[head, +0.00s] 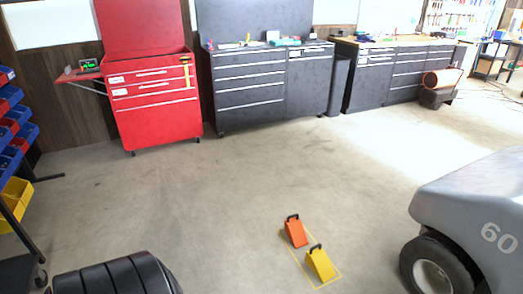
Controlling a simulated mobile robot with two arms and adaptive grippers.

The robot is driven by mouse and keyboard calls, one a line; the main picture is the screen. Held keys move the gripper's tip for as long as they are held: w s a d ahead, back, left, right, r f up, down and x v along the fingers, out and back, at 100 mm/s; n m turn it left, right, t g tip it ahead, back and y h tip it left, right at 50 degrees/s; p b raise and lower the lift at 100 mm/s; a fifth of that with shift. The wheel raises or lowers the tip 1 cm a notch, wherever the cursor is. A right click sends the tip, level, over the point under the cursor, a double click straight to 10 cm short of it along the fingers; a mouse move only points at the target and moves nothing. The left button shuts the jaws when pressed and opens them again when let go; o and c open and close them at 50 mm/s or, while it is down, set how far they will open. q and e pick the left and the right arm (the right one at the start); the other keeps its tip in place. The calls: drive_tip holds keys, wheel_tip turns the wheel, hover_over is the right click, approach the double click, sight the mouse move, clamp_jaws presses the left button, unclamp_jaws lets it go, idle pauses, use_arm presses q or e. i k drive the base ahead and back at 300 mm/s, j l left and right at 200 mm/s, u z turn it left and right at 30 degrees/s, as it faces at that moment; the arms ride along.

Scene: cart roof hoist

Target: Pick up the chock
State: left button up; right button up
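Two wedge-shaped chocks with dark handles stand on the floor inside a thin yellow outlined rectangle. The orange chock (296,233) is the farther one, slightly to the left. The yellow chock (320,265) is nearer, slightly to the right. The two are close together, and both handles point up. I cannot tell which one the task means. Neither of my grippers shows in the head view.
A grey cart (475,215) marked 60 stands at the right, its wheel (437,265) near the chocks. A red tool chest (155,105) and dark cabinets (262,85) line the back. The middle floor is clear.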

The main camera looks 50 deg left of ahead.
sight(293, 228)
drive_tip(key=u, duration=1.3)
drive_tip(key=i+j+z, duration=0.1)
drive_tip(key=i, duration=0.25)
drive_tip(key=j, duration=0.1)
